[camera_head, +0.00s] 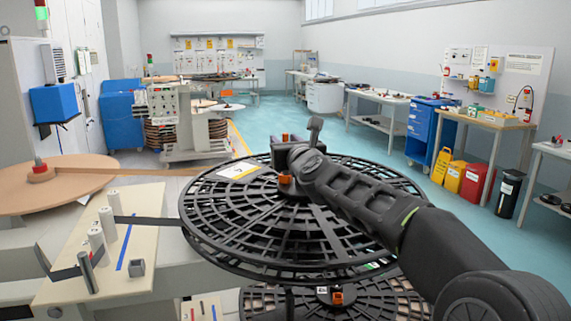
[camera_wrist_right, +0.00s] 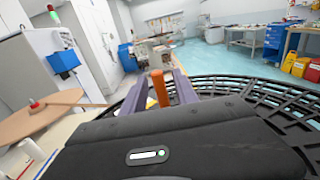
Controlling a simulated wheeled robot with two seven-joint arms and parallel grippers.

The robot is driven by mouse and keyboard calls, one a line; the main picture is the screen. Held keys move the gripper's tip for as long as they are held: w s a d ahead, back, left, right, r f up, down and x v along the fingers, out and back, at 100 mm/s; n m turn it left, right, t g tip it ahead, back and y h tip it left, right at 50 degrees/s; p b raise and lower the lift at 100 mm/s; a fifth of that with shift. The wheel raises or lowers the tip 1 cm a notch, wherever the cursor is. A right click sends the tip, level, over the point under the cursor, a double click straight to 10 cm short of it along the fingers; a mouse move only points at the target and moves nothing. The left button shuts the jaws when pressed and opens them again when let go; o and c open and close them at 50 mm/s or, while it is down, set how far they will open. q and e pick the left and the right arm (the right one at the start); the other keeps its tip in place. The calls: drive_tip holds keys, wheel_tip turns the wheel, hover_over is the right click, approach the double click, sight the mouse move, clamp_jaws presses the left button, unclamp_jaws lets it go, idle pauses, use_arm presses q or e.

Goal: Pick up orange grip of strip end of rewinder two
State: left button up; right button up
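A black spoked reel (camera_head: 222,232) fills the middle of the head view. My right gripper (camera_head: 284,140) is above its centre, with the arm reaching in from the right. In the right wrist view its two purple-grey fingers (camera_wrist_right: 160,76) are spread apart. An orange upright grip (camera_wrist_right: 160,90) stands between them, with a visible gap on each side. An orange part (camera_head: 285,180) also shows at the reel's hub below the gripper. A dark strip (camera_head: 150,220) runs from the left guide plate to the reel. I cannot tell which rewinder number this is. My left gripper is not in view.
A second black reel (camera_head: 262,302) with an orange hub part (camera_head: 338,297) lies below. At left are a guide plate (camera_head: 60,290) with grey rollers and a brown roll (camera_head: 25,196). Workbenches and bins line the right wall. The blue-green floor is open behind.

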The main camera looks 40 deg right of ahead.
clamp_jaws()
idle(1.2)
